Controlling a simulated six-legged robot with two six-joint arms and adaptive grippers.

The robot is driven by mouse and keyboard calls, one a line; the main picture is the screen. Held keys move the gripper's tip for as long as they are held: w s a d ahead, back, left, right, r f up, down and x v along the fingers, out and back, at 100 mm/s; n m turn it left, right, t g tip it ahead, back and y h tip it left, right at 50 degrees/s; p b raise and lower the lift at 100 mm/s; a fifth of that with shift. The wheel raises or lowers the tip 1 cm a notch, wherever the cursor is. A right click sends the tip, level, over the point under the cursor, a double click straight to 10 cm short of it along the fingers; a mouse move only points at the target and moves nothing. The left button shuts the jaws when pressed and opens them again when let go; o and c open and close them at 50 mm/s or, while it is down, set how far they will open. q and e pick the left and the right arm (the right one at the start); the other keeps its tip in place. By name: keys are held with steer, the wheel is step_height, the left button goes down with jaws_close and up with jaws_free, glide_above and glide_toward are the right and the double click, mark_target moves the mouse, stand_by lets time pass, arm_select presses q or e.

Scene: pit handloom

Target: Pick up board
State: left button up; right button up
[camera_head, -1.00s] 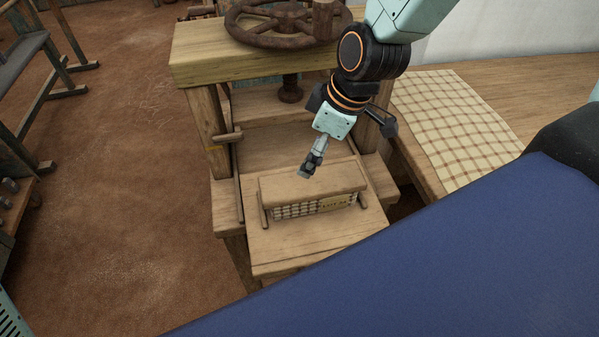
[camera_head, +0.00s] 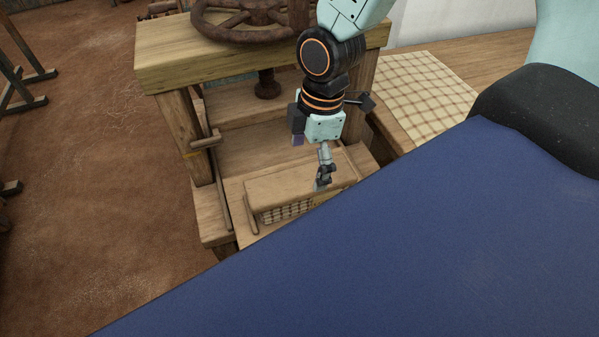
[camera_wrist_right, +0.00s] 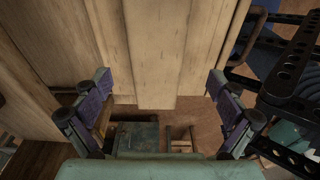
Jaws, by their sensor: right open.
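The board (camera_head: 280,187) is a pale wooden plank lying flat on a checked cloth stack (camera_head: 285,212) in the wooden press. My right gripper (camera_head: 322,183) points down at the board's right part, close over its front edge; I cannot tell whether it touches. In the right wrist view the gripper (camera_wrist_right: 160,80) is open, its two fingers wide apart. A long pale plank, seemingly the board (camera_wrist_right: 153,55), runs between them with its end near the palm. My left gripper is not in view.
The wooden press frame (camera_head: 160,62) with a rusty handwheel (camera_head: 245,20) stands behind the board. A checked cloth (camera_head: 425,95) lies on a wooden surface at right. My blue body covers the lower right. Brown floor (camera_head: 90,190) is open at left.

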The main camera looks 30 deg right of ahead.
mark_target(301, 179)
steer(key=f, duration=0.2)
steer(key=a+f+b, duration=0.1)
steer(key=shift+w, duration=0.25)
steer(key=shift+f, duration=0.4)
steer(key=shift+w+d+f, duration=0.1)
steer(key=shift+w+f, duration=0.05)
steer(key=shift+f, duration=0.15)
steer(key=shift+r, duration=0.1)
steer(key=c, duration=1.4)
